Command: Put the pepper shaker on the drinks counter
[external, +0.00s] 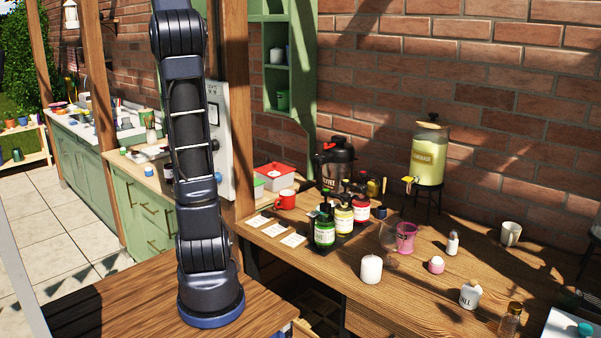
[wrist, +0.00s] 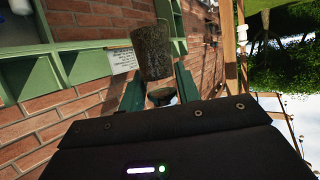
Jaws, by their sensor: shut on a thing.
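In the wrist view my gripper (wrist: 160,84) is shut on a dark speckled, tapered thing (wrist: 154,52), which looks like the pepper shaker. A smaller dark part (wrist: 161,96) shows between the green fingers, at its narrow end. It is held up in the air, with brick wall behind it. In the external view my arm runs up out of the top of the picture, so my gripper and the held thing are hidden there. The wooden drinks counter (external: 405,308) stands along the brick wall at the right.
The counter holds a lemonade dispenser (external: 430,155), syrup bottles (external: 324,232), a pink glass (external: 406,237), a white candle (external: 371,270), a small white-bodied shaker (external: 452,244), a white jar (external: 470,294) and a gold-capped jar (external: 511,322). Bare wood lies between them. A wooden post (external: 236,110) stands beside my arm.

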